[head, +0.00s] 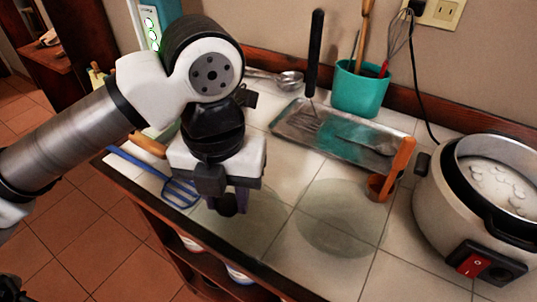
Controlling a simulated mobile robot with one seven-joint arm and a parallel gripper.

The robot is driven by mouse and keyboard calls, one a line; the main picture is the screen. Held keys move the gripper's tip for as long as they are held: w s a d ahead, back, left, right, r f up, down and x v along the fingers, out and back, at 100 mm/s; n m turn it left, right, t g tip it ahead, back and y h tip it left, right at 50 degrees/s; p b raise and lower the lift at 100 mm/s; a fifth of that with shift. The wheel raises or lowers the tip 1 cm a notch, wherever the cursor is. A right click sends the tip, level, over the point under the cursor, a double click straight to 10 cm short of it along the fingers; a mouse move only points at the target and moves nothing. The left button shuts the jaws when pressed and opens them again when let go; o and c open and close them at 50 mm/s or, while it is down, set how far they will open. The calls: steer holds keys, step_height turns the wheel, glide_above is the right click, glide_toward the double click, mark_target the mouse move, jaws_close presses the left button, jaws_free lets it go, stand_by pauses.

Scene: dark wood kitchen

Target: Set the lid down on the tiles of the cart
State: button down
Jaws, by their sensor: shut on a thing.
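My gripper (228,202) points down over the left part of the white-tiled cart (320,275). It is shut on the dark knob of a clear glass lid (262,226). The lid is faint and see-through, and it looks roughly level over the tiles near the cart's front edge. I cannot tell whether its rim touches the tiles. My gripper hides part of its far side. A second faint greenish round patch (345,222) shows on the tiles to the right; I cannot tell if it is glass or a shadow.
An open white rice cooker (500,190) stands at the right. A small wooden-handled scoop (383,186) is beside it. Behind are a metal tray (300,130) with utensils and a teal utensil cup (358,92). A blue slotted spatula (180,192) lies left of my gripper.

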steer(key=w+d, duration=0.2)
steer(key=w, duration=0.1)
steer(key=w+d+p, duration=0.1)
steer(key=w, duration=0.1)
steer(key=shift+d+r, duration=0.1)
steer(key=shift+d, duration=0.1)
steer(key=w+d, duration=0.2)
steer(key=w, duration=0.1)
steer(key=shift+f+p, duration=0.35)
steer(key=shift+a+f, duration=0.1)
steer(key=shift+f, duration=0.4)
steer(key=shift+f, duration=0.2)
steer(key=c, duration=1)
jaws_free()
steer(key=shift+r, duration=0.1)
steer(key=shift+r, duration=0.25)
step_height(320, 180, up, 12)
steer(key=shift+f, duration=0.1)
